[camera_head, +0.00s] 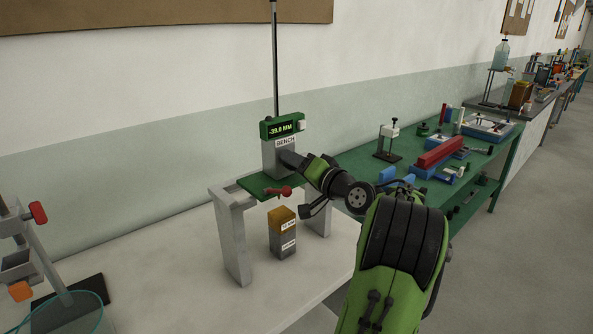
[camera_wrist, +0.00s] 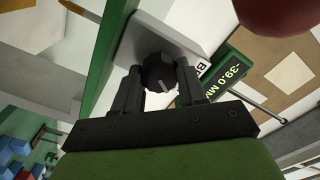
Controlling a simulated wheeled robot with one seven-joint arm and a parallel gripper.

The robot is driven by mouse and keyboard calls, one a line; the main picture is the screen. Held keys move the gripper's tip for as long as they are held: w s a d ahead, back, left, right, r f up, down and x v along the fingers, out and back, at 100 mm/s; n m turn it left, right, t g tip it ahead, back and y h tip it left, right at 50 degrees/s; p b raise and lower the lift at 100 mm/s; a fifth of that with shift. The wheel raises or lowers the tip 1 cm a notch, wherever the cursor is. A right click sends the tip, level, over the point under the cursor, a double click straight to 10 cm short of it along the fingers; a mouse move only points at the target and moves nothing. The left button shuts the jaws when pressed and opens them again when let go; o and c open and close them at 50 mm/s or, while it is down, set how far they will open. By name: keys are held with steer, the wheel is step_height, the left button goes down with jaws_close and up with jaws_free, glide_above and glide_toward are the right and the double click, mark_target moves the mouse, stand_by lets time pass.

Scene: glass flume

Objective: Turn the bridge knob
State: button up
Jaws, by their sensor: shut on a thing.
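The bridge unit is a grey block (camera_head: 277,155) labelled BENCH, standing on a green plate on a light grey bridge frame (camera_head: 231,240). A green display (camera_head: 283,127) on it reads -39.0 MM; it also shows in the wrist view (camera_wrist: 222,90). The black bridge knob (camera_wrist: 160,73) sits on the block's face, with a pale mark on it. My gripper (camera_wrist: 168,84) is shut on the knob, one finger on each side. In the head view my wrist and arm hide the knob.
A red-ended lever (camera_head: 279,192) sticks out at the plate's front, close to my wrist. A block with an orange top (camera_head: 282,218) stands under the bridge. A green bench (camera_head: 400,160) with several instruments is at the right. A stand with a red knob (camera_head: 38,212) is at the left.

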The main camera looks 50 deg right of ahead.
stand_by(0.3)
steer(key=o, duration=1.1)
steer(key=shift+c, duration=0.2)
steer(key=v, duration=1.5)
steer(key=shift+s+b, duration=0.35)
steer(key=shift+s, duration=0.05)
